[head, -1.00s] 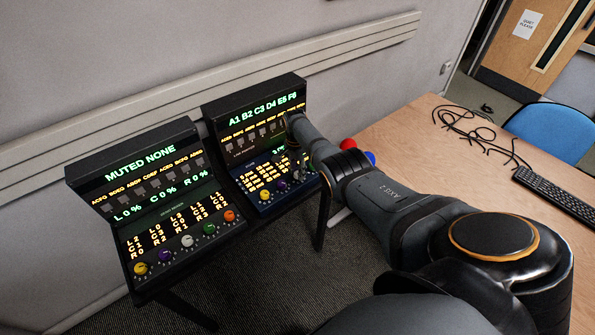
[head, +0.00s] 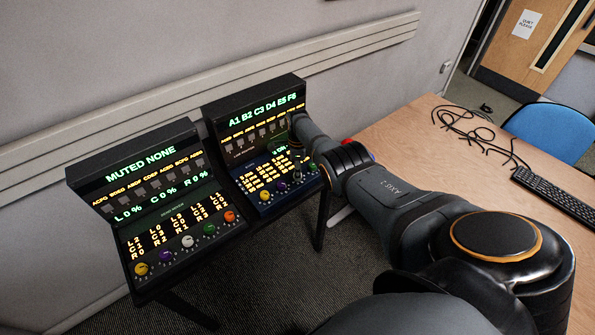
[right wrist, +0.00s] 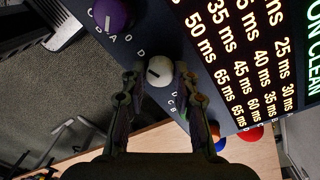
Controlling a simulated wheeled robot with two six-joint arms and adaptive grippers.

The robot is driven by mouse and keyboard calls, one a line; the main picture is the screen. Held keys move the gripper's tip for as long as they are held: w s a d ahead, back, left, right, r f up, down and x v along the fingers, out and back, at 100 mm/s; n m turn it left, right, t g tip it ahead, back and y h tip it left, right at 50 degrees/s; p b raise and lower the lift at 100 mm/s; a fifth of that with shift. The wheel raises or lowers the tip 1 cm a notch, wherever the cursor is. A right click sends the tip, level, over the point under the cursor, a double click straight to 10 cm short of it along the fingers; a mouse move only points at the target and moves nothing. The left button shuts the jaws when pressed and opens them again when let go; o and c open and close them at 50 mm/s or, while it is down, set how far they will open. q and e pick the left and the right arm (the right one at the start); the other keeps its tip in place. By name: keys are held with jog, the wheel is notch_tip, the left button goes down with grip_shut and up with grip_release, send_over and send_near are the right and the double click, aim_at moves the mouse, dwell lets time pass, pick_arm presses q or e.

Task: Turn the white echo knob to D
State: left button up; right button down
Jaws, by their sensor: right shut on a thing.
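The white knob (right wrist: 160,71) is in the middle of the right wrist view, with a short dark pointer mark on its face and letters beside it. My right gripper (right wrist: 160,77) is shut on it, one finger at each side. In the head view my right gripper (head: 297,160) reaches down to the lower panel of the right console (head: 243,180), where the white knob (head: 298,175) is partly covered. The purple knob (right wrist: 112,14) is beside it in the right wrist view. My left gripper is not in view.
A second console (head: 120,200) stands to the left, with its own row of coloured knobs, including a white one (head: 187,241). A wooden table (head: 440,150) with cables and a keyboard (head: 555,195) is at the right. Red and blue round objects are behind my right wrist.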

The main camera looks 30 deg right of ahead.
jog(key=shift+m, duration=0.3)
jog(key=c, duration=1)
grip_release()
jog(key=shift+w+d+r, duration=0.1)
jog(key=shift+r, duration=0.45)
jog(key=r, duration=1.1)
jog(key=shift+w+d, duration=0.1)
jog(key=shift+w, duration=0.1)
jog(key=shift+f, duration=0.15)
